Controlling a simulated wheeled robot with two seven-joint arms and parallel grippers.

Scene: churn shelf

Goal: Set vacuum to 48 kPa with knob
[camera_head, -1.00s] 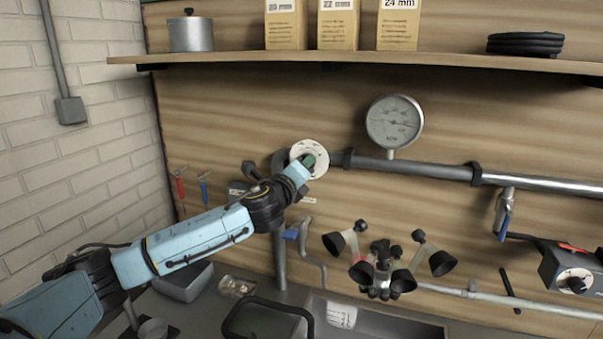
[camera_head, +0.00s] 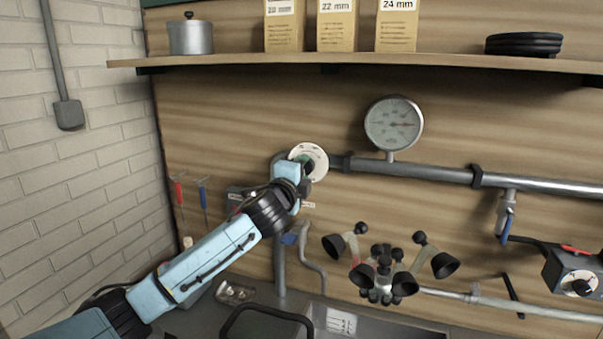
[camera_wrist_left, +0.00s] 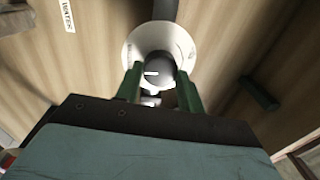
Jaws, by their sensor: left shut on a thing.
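The vacuum knob is a grey knob (camera_wrist_left: 160,68) with a white pointer mark, in front of a round white dial plate (camera_head: 320,158) on the pipe. My left gripper (camera_head: 308,165) reaches it from the lower left. In the left wrist view its two green fingers (camera_wrist_left: 160,86) stand on both sides of the knob, shut on it. The knob is mostly hidden by the gripper in the head view. The round vacuum gauge (camera_head: 394,123) stands on the pipe to the right; its needle points roughly right, its numbers too small to read. My right gripper is not in view.
A wooden shelf (camera_head: 450,62) runs above the gauge, holding boxes and a metal pot (camera_head: 191,36). A milking cluster (camera_head: 385,270) hangs below the pipe. A blue-handled valve (camera_head: 505,215) and a grey box with a dial (camera_head: 575,275) are at the right.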

